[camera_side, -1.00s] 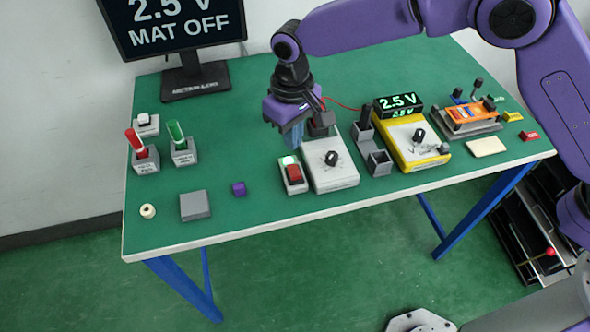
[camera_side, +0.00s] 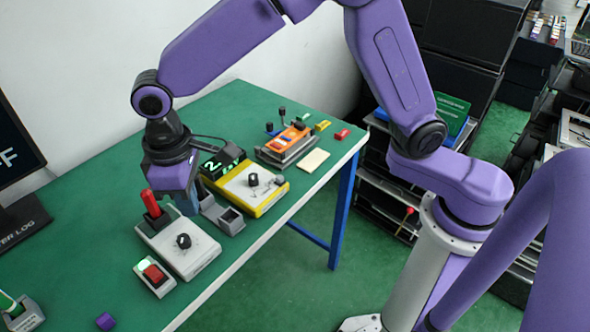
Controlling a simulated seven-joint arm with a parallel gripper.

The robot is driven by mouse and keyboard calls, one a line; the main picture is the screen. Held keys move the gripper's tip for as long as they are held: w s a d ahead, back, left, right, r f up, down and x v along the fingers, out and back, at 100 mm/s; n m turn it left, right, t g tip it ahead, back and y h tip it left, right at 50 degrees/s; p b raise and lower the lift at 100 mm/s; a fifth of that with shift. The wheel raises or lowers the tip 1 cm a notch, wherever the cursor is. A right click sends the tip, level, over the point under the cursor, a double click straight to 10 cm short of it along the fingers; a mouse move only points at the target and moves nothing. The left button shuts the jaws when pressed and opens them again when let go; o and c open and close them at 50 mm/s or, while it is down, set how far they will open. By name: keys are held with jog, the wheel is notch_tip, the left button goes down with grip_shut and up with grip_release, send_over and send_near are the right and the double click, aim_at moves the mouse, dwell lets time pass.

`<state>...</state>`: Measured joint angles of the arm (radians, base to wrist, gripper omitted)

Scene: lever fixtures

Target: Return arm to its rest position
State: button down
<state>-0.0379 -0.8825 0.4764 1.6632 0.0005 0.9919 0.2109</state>
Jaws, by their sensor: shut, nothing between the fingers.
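My gripper (camera_side: 187,205) points down low over the green table, its fingers shut and empty. It is just right of an upright red handle (camera_side: 151,203) and behind the white box with a black knob (camera_side: 184,240). The grey open-topped block (camera_side: 231,220) is close on its right. The fingertips are partly hard to make out against these fixtures, and I cannot tell whether they touch anything. My purple arm reaches in from the right, bent high over the table.
A yellow-based box (camera_side: 265,203) with a knob and a green display stands to the right. Behind it is an orange device (camera_side: 288,138). A red and green switch box (camera_side: 154,276) is at the front.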

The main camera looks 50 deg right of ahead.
jog(key=s+d+r+n, duration=0.1)
jog(key=s+d+n, duration=0.1)
jog(key=s+d, duration=0.8)
jog(key=s+d+r+n, duration=0.1)
jog(key=s+d+n, duration=0.1)
jog(key=s+d, duration=0.9)
jog(key=d, duration=0.6)
jog(key=shift+s+r, duration=0.15)
jog(key=shift+r, duration=0.1)
